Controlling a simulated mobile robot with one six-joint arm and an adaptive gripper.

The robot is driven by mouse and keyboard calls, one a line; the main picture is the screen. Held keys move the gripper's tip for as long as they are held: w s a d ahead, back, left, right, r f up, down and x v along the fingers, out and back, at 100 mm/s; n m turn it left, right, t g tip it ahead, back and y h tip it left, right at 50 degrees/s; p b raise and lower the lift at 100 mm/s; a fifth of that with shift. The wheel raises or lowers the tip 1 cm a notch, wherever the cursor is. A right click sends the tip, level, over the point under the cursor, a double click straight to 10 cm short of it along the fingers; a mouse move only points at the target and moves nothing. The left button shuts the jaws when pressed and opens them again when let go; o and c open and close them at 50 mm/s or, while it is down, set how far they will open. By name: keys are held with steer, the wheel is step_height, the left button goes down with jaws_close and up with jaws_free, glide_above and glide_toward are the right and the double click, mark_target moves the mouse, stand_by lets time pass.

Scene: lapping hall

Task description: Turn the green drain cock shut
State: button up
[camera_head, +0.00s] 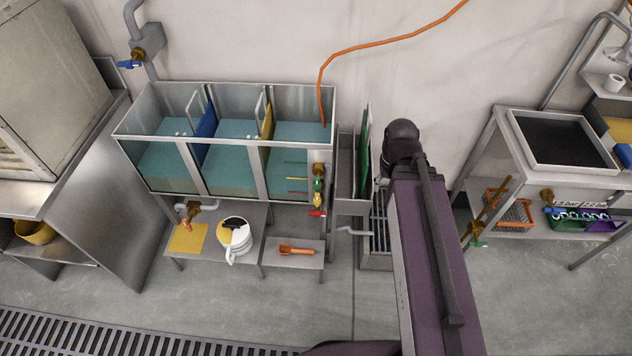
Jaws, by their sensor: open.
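Two green cock handles show, and I cannot tell for certain which one is the drain cock. One green handle (318,185) sits in a column of small cocks at the right end of the tank, with a yellow handle (317,200) and a red handle (317,213) below it. Another green handle (478,244) is low under the right-hand bench, near a slanted brass-coloured bar. Both are too small to tell how far they are turned. My arm rises from the bottom to a dark joint right of the tank. My gripper is not in view.
A three-part glass-fronted tank (226,140) holds teal liquid. Below it are a white bucket (236,246) and an orange tool (296,250) on low shelves. An orange hose (385,42) runs into the tank. The right bench (480,160) carries a dark-filled tray. Floor (340,310) in front is clear.

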steer(key=shift+w, duration=0.1)
steer(key=n+b, duration=0.3)
steer(key=n, duration=1.7)
glide_above(317, 182)
steer(key=w, duration=0.1)
steer(key=shift+f, duration=1.35)
steer(key=shift+f, duration=0.2)
step_height(317, 182, down, 13)
steer(key=b, duration=1.3)
steer(key=shift+f, duration=0.2)
